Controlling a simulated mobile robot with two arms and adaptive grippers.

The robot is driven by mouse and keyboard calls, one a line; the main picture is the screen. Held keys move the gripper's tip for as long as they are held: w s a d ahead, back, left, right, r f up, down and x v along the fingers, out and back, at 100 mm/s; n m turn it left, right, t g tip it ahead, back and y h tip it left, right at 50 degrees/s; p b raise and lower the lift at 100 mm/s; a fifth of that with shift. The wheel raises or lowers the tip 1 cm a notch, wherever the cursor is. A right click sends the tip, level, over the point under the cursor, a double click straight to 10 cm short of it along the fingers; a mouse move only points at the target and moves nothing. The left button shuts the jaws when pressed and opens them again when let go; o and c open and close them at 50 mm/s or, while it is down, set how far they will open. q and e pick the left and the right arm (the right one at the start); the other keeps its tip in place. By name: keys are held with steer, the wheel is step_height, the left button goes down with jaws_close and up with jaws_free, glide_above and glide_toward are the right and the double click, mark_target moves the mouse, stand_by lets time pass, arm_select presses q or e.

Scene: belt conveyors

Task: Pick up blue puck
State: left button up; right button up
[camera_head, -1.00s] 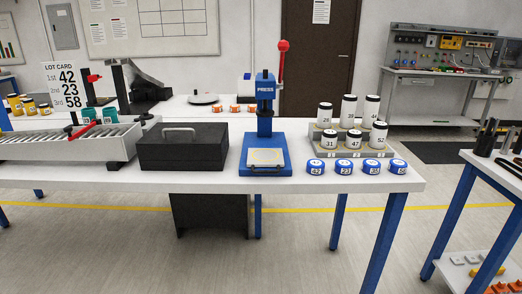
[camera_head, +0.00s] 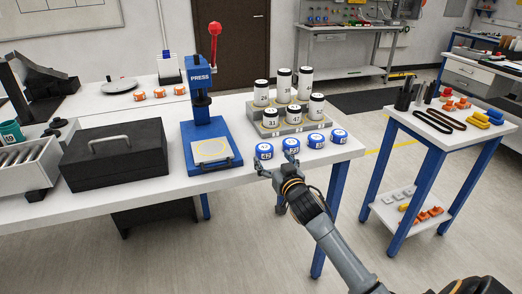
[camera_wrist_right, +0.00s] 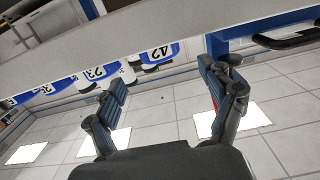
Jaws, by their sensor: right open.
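Several blue pucks with white numbered tops stand in a row along the table's front right edge. The leftmost, numbered 42 (camera_head: 265,150), shows between the open fingers in the right wrist view (camera_wrist_right: 158,53), apart from them. Beside it is puck 23 (camera_head: 291,145), also in the wrist view (camera_wrist_right: 95,73). Farther right are a third puck (camera_head: 316,141) and a fourth (camera_head: 339,135). My right gripper (camera_head: 277,163) is open and empty at the table's front edge, just in front of pucks 42 and 23. One finger overlaps puck 23 in the head view. My left gripper is out of view.
A blue press (camera_head: 207,135) with a red-knobbed lever stands left of the pucks. A stepped grey rack (camera_head: 291,127) with white, black-capped cylinders stands behind them. A black box (camera_head: 117,152) sits farther left. A side table (camera_head: 455,135) stands at right, across open floor.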

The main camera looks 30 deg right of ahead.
mark_target(264, 147)
steer(key=x, duration=0.7)
steer(key=shift+w, duration=0.4)
steer(key=c, duration=1.3)
steer(key=shift+r, duration=0.1)
